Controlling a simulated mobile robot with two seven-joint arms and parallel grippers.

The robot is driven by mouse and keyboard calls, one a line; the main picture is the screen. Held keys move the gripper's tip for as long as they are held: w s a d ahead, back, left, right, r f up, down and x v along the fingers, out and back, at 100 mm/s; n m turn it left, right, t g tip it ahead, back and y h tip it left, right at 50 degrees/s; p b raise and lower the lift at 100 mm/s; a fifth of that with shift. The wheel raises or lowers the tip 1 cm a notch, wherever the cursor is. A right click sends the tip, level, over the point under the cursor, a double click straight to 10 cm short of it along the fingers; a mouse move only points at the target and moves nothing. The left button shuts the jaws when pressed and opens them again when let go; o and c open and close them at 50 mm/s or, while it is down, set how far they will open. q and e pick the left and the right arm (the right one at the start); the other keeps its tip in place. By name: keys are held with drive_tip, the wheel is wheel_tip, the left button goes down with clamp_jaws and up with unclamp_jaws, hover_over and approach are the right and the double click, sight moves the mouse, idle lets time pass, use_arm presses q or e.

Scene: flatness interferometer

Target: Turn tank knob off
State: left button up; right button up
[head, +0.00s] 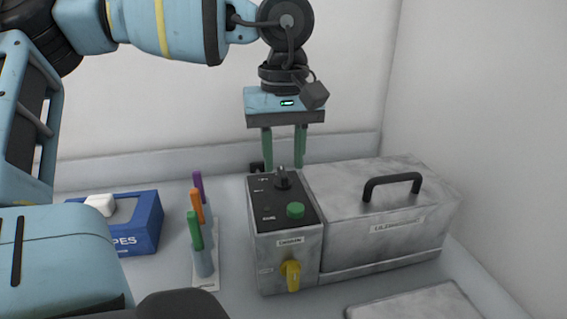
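The tank (345,215) is a grey metal box with a control box on its left end. A small black knob (282,180) stands on the control box's dark top panel, toward the back. My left gripper (283,165) points down with its two green fingers apart, one on each side of the knob as seen here. The fingertips appear around the height of the knob's top; I cannot tell whether they touch it or are behind it. My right gripper is not in view.
A green button (295,210) sits in front of the knob, and a yellow drain valve (291,275) is on the front face. The tank lid has a black handle (392,184). Colored-handled tools (196,212) and a blue wipes box (147,222) stand left. A grey plate (415,304) lies front right.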

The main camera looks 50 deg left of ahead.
sight(284, 174)
use_arm(q)
wheel_tip(284, 174, up, 6)
drive_tip(key=shift+f, duration=0.25)
drive_tip(key=shift+f, duration=0.1)
idle(0.5)
